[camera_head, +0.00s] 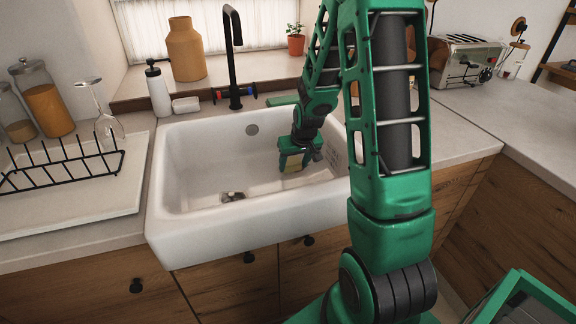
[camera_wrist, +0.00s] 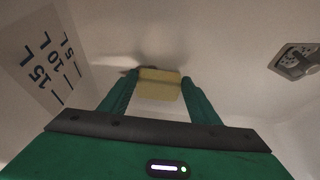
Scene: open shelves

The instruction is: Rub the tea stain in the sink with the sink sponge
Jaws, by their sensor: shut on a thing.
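The white sink (camera_head: 215,222) is set into the counter. My gripper (camera_head: 293,168) is down inside it, toward the right side. It is shut on the yellow sponge (camera_head: 293,163). In the wrist view the sponge (camera_wrist: 159,84) sits between both fingertips (camera_wrist: 158,90), close to the white sink surface. Whether it touches the surface I cannot tell. No stain is clear in the head view, where my arm and gripper hide part of the basin.
The drain (camera_head: 232,197) lies left of my gripper. The black faucet (camera_head: 234,60) rises behind the sink. A scale with numbers (camera_wrist: 42,62) marks the sink wall. A dish rack (camera_head: 62,165) and wine glass (camera_head: 107,122) stand left. The basin's left part is clear.

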